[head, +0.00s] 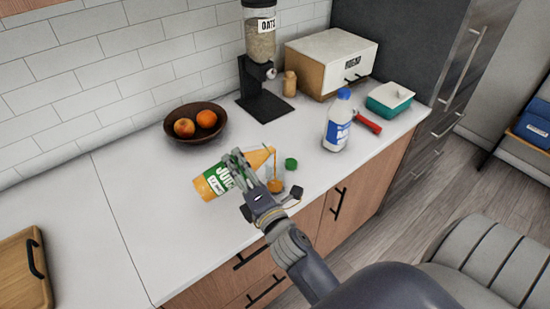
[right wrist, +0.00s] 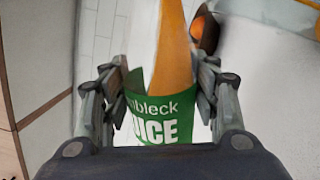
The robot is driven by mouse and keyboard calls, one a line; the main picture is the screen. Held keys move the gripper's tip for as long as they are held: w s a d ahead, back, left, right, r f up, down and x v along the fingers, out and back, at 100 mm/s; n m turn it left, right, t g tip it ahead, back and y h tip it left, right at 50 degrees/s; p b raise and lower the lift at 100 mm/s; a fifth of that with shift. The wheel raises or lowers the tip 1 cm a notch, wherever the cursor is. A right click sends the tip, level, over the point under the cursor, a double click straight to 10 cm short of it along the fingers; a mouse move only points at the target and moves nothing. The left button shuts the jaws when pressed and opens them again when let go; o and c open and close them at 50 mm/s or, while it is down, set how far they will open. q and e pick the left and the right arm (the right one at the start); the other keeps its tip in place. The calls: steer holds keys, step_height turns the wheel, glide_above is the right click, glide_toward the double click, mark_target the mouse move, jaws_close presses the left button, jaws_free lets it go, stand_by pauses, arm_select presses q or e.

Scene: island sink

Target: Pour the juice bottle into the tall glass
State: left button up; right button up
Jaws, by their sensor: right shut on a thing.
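The juice bottle (head: 210,183) is orange with a green label and is tipped nearly on its side above the counter, its narrow neck pointing right. My right gripper (head: 238,163) is shut around its labelled middle; the right wrist view shows a finger on each side of the bottle (right wrist: 165,130). The tall glass (head: 276,180) is clear and stands on the counter just under the bottle's mouth. A thin orange stream runs from the mouth into it, and orange juice shows inside. The gripper partly hides the bottle. My left gripper is not in view.
A green cap (head: 291,163) lies just behind the glass. A white-and-blue bottle (head: 338,122) stands to the right, near a red-handled thing (head: 367,122) and a teal box (head: 389,99). A fruit bowl (head: 195,136) and oats dispenser (head: 261,80) stand behind.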

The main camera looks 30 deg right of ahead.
steer(key=shift+r+m+p, duration=0.4)
steer(key=shift+r+m, duration=0.1)
steer(key=shift+m, duration=0.1)
stand_by(4.2)
